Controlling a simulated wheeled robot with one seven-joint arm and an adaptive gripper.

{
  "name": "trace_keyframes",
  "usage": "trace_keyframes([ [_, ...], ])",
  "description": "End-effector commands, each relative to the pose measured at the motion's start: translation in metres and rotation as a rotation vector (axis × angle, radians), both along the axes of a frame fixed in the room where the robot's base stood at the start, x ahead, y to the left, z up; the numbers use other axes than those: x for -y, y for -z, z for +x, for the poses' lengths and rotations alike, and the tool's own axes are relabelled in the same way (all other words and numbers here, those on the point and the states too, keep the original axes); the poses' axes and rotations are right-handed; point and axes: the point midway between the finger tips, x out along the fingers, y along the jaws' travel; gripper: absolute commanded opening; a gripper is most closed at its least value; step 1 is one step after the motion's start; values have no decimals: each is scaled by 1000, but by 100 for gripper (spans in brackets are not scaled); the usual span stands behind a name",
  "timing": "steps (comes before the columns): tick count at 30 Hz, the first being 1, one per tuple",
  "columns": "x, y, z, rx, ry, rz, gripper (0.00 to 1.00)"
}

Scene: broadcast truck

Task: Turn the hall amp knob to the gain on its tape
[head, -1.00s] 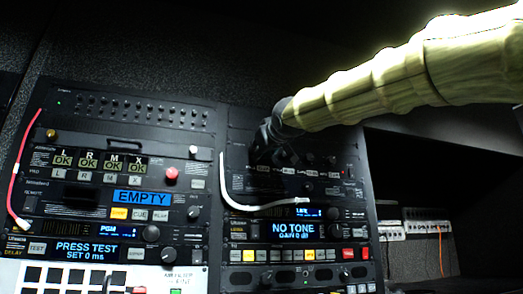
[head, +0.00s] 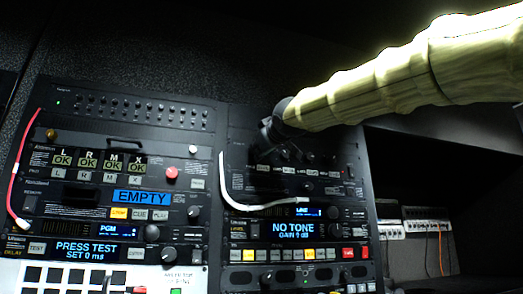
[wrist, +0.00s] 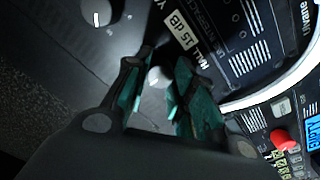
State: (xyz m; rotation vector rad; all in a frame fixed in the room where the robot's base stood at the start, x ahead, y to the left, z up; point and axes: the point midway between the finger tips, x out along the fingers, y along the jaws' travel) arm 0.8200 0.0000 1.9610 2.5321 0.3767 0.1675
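The hall amp knob (wrist: 158,78) is a small pale knob on a dark panel in the wrist view. A white tape (wrist: 180,25) beside it reads 15 dB. The fingers of my gripper (wrist: 162,75) stand on either side of the knob and look closed on it; the contact itself is partly hidden. In the head view my gripper (head: 265,145) is dark against the upper part of the right rack, and the knob cannot be made out there. A blue display (head: 293,230) below reads NO TONE, with a gain that looks like 9 dB.
A white cable (head: 262,208) loops just below my gripper; its curve also shows in the wrist view (wrist: 265,98). Another knob (wrist: 97,12) with a white pointer is near. The left rack has a red button (head: 171,172) and a red cable (head: 20,170).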

Motion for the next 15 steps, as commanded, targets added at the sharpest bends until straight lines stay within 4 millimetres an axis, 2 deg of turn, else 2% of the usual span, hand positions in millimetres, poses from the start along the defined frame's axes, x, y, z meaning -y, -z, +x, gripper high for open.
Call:
trace_keyframes([
  [1,0,0,0,1,1,0,35],
  [3,0,0,0,1,1,0,47],
  [15,0,0,-1,-2,0,1,47],
])
